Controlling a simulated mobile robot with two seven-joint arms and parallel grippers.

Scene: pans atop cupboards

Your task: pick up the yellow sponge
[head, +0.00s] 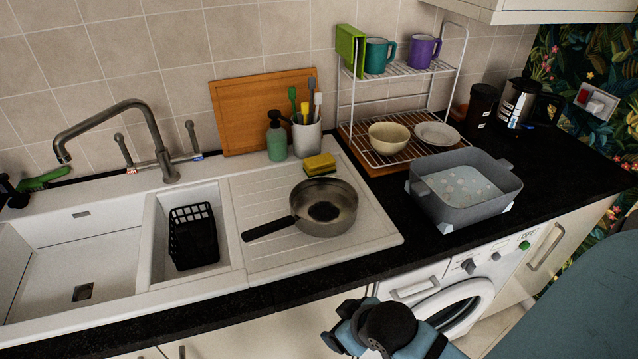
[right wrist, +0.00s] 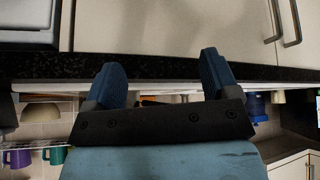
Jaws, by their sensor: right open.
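The yellow sponge (head: 320,164) lies on the white drainboard, behind the frying pan and in front of the utensil pot; its lower part looks dark. I cannot make it out in the right wrist view. My right arm shows at the bottom of the head view, in front of the counter and well apart from the sponge; its fingertips are not clear there. In the right wrist view my right gripper (right wrist: 161,72) is open, with nothing between its two blue fingers. My left gripper is not in view.
A dark-handled frying pan (head: 323,208) stands on the drainboard just in front of the sponge. A green soap bottle (head: 277,138) and a utensil pot (head: 306,137) stand behind it. A wire rack (head: 398,70) and a grey basin (head: 465,190) are to the right. The sink (head: 75,255) is left.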

